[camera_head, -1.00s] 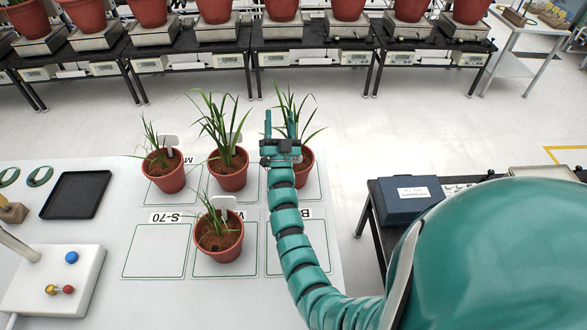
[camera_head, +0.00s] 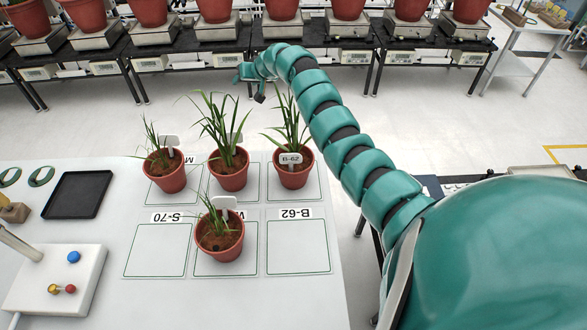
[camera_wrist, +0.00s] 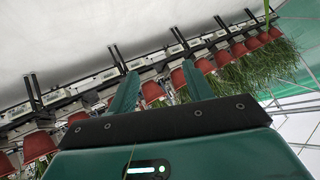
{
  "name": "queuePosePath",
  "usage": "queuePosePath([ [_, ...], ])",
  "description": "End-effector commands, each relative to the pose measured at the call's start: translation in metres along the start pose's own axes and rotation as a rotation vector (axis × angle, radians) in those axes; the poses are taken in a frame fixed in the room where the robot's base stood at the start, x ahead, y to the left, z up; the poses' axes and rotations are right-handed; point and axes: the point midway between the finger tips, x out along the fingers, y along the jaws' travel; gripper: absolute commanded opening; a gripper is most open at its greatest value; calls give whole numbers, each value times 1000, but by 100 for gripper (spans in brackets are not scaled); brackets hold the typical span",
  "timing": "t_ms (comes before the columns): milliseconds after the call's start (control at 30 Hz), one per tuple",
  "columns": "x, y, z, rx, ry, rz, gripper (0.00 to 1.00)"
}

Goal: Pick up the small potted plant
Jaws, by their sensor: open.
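Terracotta pots with grassy plants stand on the white table. Another pot with a short plant (camera_head: 219,238) stands in the front middle square. I cannot tell for certain which one is the small potted plant. My gripper (camera_head: 241,77) is raised beyond the back row, apart from all these pots. In the wrist view, my gripper's two fingers (camera_wrist: 160,88) are spread with nothing between them.
The white table (camera_head: 85,145) has outlined squares; the front S-70 and B-62 squares are empty. A black tray (camera_head: 77,195) and a button box (camera_head: 57,280) are at left. Beyond the floor gap, black benches (camera_head: 310,57) carry more pots on scales.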

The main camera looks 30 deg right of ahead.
Motion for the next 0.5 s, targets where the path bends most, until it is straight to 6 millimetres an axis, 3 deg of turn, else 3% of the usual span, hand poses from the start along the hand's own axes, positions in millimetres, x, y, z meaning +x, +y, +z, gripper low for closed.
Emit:
queuePosePath([
  [300,-92,44,74,-107,-543,205,51],
  [500,-137,66,105,-114,-740,304,51],
])
